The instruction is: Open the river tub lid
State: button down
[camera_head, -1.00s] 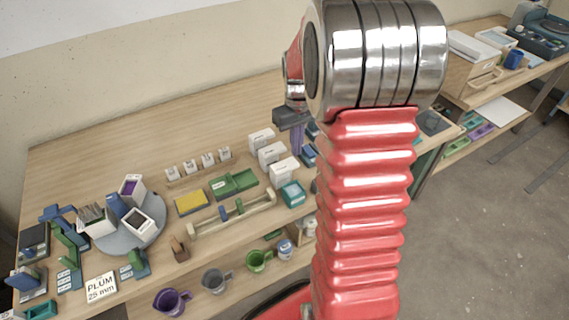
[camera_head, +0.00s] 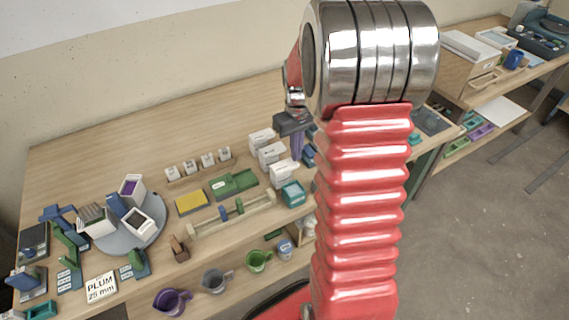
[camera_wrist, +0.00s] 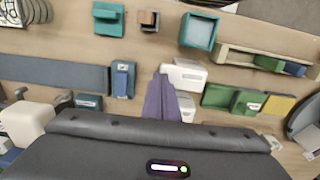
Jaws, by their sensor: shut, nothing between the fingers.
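Three white lidded tubs stand in a row on the bench: a back one (camera_head: 261,139), a middle one (camera_head: 271,154) and a front one (camera_head: 284,172). Their labels are too small to read, so I cannot tell which is the river tub. All look closed. My gripper (camera_head: 298,158) points down just right of the row, its purple fingers shut and empty.
A teal open box (camera_head: 292,194) stands in front of the tubs. A green block (camera_head: 234,184) and a wooden rail (camera_head: 232,213) lie to the left. Blue blocks (camera_wrist: 123,79) stand across from the tubs. My arm hides the bench's right part.

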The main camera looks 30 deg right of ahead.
jog(key=shift+f, duration=0.7)
jog(key=d+r, duration=0.2)
jog(key=d, duration=0.1)
jog(key=shift+s, duration=0.1)
dwell(0.6)
jog(key=shift+r, duration=0.15)
jog(key=shift+r, duration=2.85)
